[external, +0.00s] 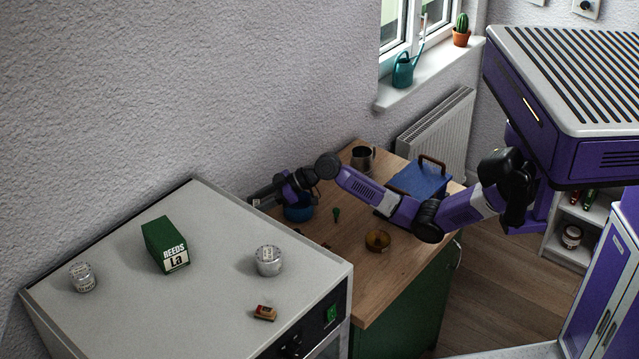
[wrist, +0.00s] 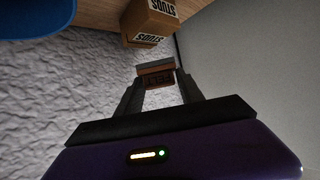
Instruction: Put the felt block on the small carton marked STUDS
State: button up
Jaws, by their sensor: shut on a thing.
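The felt block (wrist: 157,80), a small brown-grey block with dark lettering, is between the fingertips of my gripper (wrist: 158,73) in the wrist view. My gripper is shut on it and holds it in the air. The small carton marked STUDS (wrist: 147,22) is brown with white labels and stands on the wooden top, beyond the block and apart from it in the wrist view. In the external view my gripper (external: 263,200) is low over the far left end of the wooden worktop. The carton cannot be made out there, and the grey cabinet may hide it.
The grey cabinet (external: 215,270) stands close to my gripper, and its side fills the right of the wrist view. A blue round container (external: 298,212) is beside my wrist. The rough wall (wrist: 55,90) is close behind.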

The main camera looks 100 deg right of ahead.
jog(key=shift+f, duration=1.6)
jog(key=shift+f, duration=0.2)
jog(key=o, duration=1.3)
jog(key=shift+r, duration=0.15)
jog(key=shift+r, duration=0.2)
jog(key=shift+p+v, duration=3.75)
jog(key=shift+v, duration=2.15)
